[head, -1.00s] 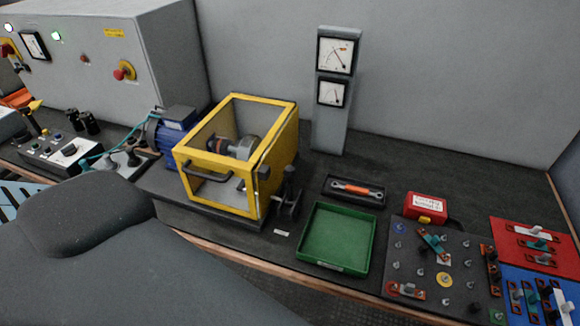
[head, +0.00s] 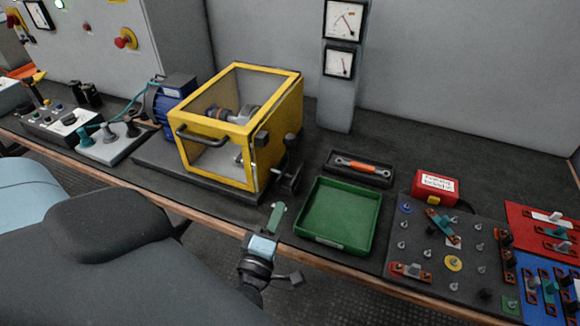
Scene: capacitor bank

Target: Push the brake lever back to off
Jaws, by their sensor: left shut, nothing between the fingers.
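The black brake lever (head: 291,165) stands roughly upright on a dark base at the right front corner of the yellow-framed guard box (head: 211,146). Its marking is too small to read. My left gripper (head: 278,212) is shut and empty at the front edge of the bench, left of the green tray. It is in front of and below the lever in the picture, apart from it. My right gripper is not in view.
The green tray (head: 318,241) lies right of the lever. A black tray with an orange-handled wrench (head: 362,166) is behind it. A blue motor (head: 173,104) adjoins the guard box. A red box (head: 435,187) and terminal boards (head: 427,255) are at the right.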

